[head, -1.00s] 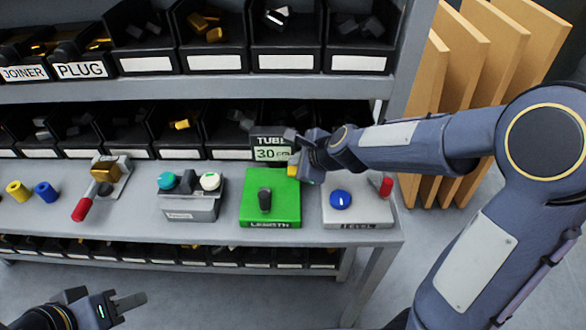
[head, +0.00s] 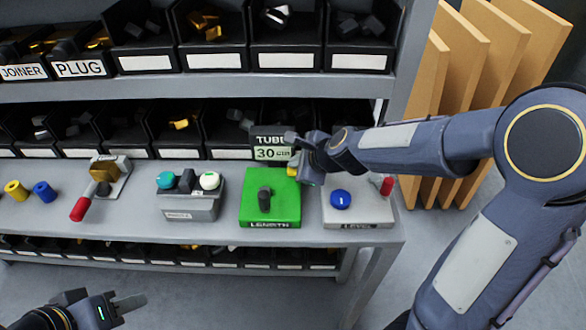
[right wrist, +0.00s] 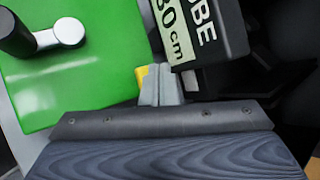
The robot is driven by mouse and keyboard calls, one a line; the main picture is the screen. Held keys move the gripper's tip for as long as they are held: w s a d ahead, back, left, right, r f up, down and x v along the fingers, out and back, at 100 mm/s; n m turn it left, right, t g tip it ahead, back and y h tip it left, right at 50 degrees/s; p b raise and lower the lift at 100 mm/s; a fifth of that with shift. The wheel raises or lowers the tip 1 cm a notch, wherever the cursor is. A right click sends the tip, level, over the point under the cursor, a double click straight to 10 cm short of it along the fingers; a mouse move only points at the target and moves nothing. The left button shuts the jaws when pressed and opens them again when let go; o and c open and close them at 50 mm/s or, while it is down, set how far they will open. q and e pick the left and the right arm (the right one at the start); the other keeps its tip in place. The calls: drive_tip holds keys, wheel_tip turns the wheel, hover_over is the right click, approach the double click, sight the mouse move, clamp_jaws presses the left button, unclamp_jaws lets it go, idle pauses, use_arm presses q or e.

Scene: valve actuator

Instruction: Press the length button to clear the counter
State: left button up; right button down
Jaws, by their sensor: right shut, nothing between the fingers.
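The green length box (head: 285,207) stands on the bench with a dark lever (head: 264,199) on top and "LENGTH" on its front. Behind it, the counter display (head: 271,153) reads "TUBE 30 cm"; it also shows in the right wrist view (right wrist: 180,28). A small yellow piece (head: 292,171) sits by the box's back right corner. My right gripper (right wrist: 162,85) is shut and empty, its tips right at this yellow piece (right wrist: 141,76) and partly hiding it. Whether they touch is unclear. My left gripper (head: 128,304) hangs low in front of the bench, away from the box; its jaw opening is unclear.
Right of the green box is a grey level box (head: 357,214) with a blue button and red lever. Left are a grey box (head: 190,207) with teal and white knobs and a red-handled fixture (head: 95,195). Parts bins fill the shelves behind.

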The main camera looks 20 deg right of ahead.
drive_tip(key=shift+f+b, duration=0.45)
drive_tip(key=shift+f, duration=0.1)
idle(0.4)
drive_tip(key=shift+r+p, duration=1)
wheel_tip(320, 180, up, 5)
drive_tip(key=p, duration=0.5)
idle(0.7)
